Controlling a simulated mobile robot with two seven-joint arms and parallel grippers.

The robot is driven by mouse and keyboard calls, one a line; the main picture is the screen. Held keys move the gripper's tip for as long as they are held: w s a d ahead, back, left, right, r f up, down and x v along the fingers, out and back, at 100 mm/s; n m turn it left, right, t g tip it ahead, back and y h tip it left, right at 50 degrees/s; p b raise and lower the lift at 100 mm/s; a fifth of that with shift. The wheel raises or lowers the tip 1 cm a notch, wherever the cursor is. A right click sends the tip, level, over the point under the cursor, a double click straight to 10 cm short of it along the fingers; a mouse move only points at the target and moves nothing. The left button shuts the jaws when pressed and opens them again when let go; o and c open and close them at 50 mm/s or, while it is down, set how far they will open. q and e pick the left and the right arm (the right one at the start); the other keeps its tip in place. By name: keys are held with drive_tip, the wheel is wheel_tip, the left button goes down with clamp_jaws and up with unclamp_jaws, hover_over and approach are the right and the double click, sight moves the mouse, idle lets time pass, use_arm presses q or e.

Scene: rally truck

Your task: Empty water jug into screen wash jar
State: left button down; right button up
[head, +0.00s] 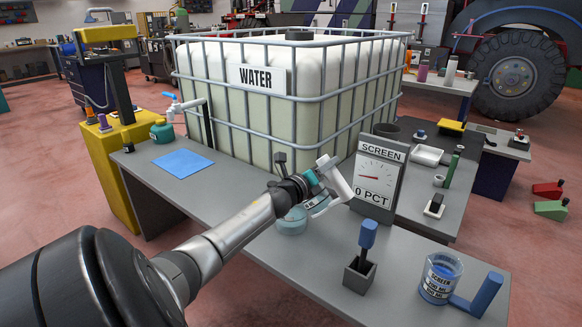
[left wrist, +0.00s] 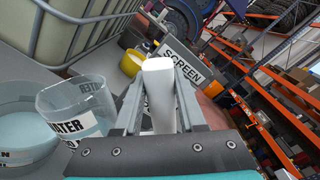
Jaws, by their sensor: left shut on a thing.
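My left gripper (head: 318,176) is shut on the white handle (left wrist: 160,85) of a clear jug (left wrist: 72,105) whose label reads WATER. The jug also shows in the head view (head: 320,203), partly behind the gripper. A round clear vessel (head: 292,222) with pale teal liquid stands on the bench just below and left of the jug. It also shows at the left of the left wrist view (left wrist: 20,128); its label is not readable. A clear jar (head: 440,278) labelled SCREEN, with blue liquid and a blue handle, stands at the bench's front right. My right gripper is not in view.
A large caged WATER tank (head: 262,78) stands behind the bench (head: 240,190). A SCREEN gauge (head: 379,178) reading 0 PCT is close right of the jug. A dark holder (head: 359,275) with a blue-topped tool stands in front. A blue sheet (head: 183,162) lies at left.

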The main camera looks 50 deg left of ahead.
use_arm(q)
drive_tip(key=shift+s+a+r+n+p, duration=0.15)
drive_tip(key=shift+a+r+n+p, duration=0.4)
drive_tip(key=shift+a+r+n, duration=0.2)
drive_tip(key=shift+r, duration=0.1)
idle(1.1)
drive_tip(key=shift+s+a+r+n+p, duration=0.15)
drive_tip(key=shift+a+r+n+p, duration=0.25)
drive_tip(key=shift+a+n+p, duration=0.1)
drive_tip(key=shift+a+r, duration=0.1)
drive_tip(key=shift+a, duration=0.05)
idle(1.2)
drive_tip(key=shift+s+a+r+n+p, duration=0.2)
drive_tip(key=shift+a+r+n+p, duration=0.1)
drive_tip(key=shift+a+n, duration=0.3)
drive_tip(key=shift+a+r, duration=0.1)
idle(1.4)
